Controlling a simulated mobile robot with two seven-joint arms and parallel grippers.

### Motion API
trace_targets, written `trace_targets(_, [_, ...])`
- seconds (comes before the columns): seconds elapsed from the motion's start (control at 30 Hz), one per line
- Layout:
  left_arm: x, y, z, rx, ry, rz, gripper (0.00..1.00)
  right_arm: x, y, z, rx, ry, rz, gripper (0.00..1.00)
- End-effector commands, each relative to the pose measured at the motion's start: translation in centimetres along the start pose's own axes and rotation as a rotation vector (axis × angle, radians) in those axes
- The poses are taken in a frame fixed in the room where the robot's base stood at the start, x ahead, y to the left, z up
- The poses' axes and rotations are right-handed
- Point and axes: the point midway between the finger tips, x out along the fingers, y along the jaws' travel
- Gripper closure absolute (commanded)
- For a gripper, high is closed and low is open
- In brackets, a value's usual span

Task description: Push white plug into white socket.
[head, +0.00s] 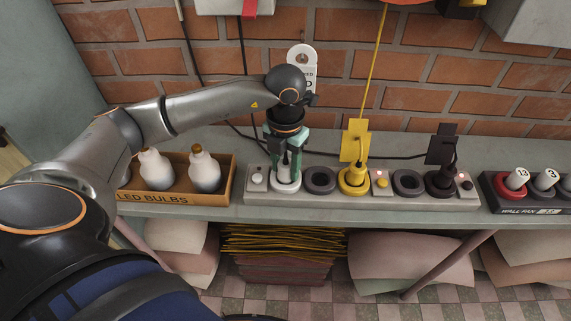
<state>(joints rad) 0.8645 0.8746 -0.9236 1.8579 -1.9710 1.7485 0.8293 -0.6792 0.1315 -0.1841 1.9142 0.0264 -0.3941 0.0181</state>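The white socket (285,185) is a round white ring on the grey power strip (325,201), near its left end. My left gripper (285,155) points down over this socket, with its fingers on either side of the pale white plug (284,164). It appears shut on the plug. The plug's lower end is at the socket's opening, and I cannot tell how deep it sits. My gripper hides the plug's upper part. My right gripper is not in view.
A yellow plug (354,175) and a black plug (441,178) stand in other sockets of the strip. A bulb box (180,197) is at left, and a tray with numbered plugs (531,209) at right. A brick wall (420,75) rises behind the shelf.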

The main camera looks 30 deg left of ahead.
Motion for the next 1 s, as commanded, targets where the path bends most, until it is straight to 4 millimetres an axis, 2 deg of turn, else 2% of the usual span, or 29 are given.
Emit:
trace_targets(0.03, [0.0, 0.0, 0.0, 0.000, 0.001, 0.000, 0.48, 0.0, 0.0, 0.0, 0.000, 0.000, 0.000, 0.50])
trace_targets(0.3, [0.0, 0.0, 0.0, 0.000, 0.001, 0.000, 0.20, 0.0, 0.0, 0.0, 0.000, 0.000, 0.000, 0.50])
trace_targets(0.7, [0.0, 0.0, 0.0, 0.000, 0.001, 0.000, 0.20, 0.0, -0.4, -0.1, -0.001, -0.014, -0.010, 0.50])
trace_targets(0.83, [-2.9, 0.0, 0.1, 0.002, -0.005, -0.001, 0.20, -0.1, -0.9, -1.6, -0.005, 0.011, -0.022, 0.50])
trace_targets(1.0, [-6.9, -0.1, 0.1, 0.001, -0.006, -0.002, 0.20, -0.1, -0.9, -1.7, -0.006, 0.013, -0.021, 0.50])
